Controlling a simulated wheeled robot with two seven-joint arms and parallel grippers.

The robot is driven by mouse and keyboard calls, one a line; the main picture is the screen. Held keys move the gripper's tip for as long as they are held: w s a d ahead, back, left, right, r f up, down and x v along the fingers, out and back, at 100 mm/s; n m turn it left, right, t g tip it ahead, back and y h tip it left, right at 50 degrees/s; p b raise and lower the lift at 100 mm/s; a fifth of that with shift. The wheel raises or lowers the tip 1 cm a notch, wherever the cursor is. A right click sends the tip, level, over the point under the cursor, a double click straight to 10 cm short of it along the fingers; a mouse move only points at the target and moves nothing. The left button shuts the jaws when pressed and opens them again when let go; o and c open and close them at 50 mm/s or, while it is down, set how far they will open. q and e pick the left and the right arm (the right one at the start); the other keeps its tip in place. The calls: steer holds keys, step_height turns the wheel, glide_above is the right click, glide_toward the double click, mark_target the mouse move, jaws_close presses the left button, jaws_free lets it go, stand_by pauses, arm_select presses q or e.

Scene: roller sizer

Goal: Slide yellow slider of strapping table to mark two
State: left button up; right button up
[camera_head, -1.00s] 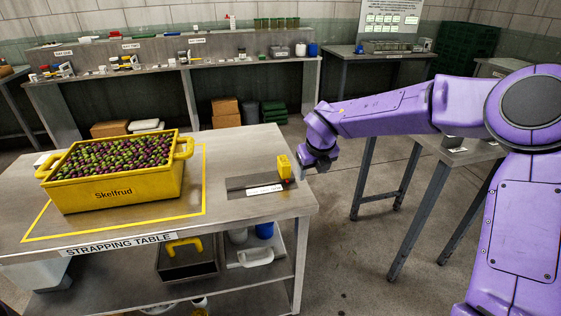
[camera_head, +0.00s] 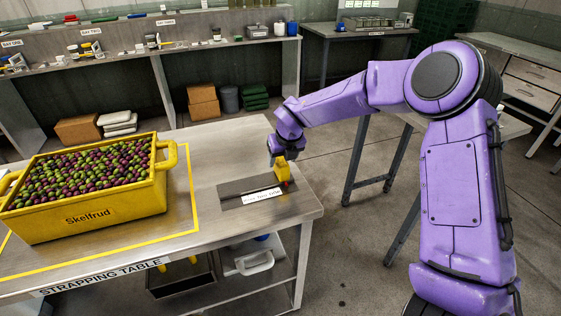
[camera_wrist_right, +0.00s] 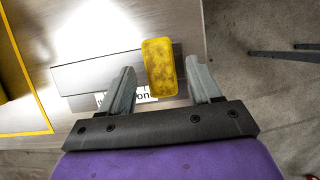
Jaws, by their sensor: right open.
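The yellow slider (camera_head: 282,169) stands at the right end of a dark grey track plate on the strapping table (camera_head: 225,225). A white label strip (camera_head: 262,197) runs along the plate's front; its marks are too small to read. My right gripper (camera_head: 277,155) is at the slider, just above and behind it in the head view. In the right wrist view the gripper (camera_wrist_right: 160,88) is open, with one finger on each side of the slider (camera_wrist_right: 160,67). Small gaps show between the fingers and the slider. My left gripper is not in view.
A yellow crate (camera_head: 85,217) full of green and purple fruit stands on the table's left, inside a yellow outline. The bare tabletop lies between crate and track plate. The table's right edge (camera_head: 318,195) is close to the slider.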

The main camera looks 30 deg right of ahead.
mark_target(279, 161)
steer(key=x, duration=0.3)
steer(key=shift+w+f, duration=0.15)
steer(key=shift+w, duration=0.1)
steer(key=shift+w+f, duration=0.1)
steer(key=shift+f, duration=0.3)
jaws_close()
steer(key=shift+a+f, duration=0.2)
steer(key=shift+a, duration=0.15)
steer(key=a+b, duration=0.1)
steer(key=a, duration=0.1)
steer(key=w+a+b, duration=0.1)
steer(key=a, duration=0.1)
steer(key=a+b, duration=0.1)
steer(key=a, duration=0.2)
steer(key=shift+w+r, duration=0.2)
steer(key=shift+w, duration=0.2)
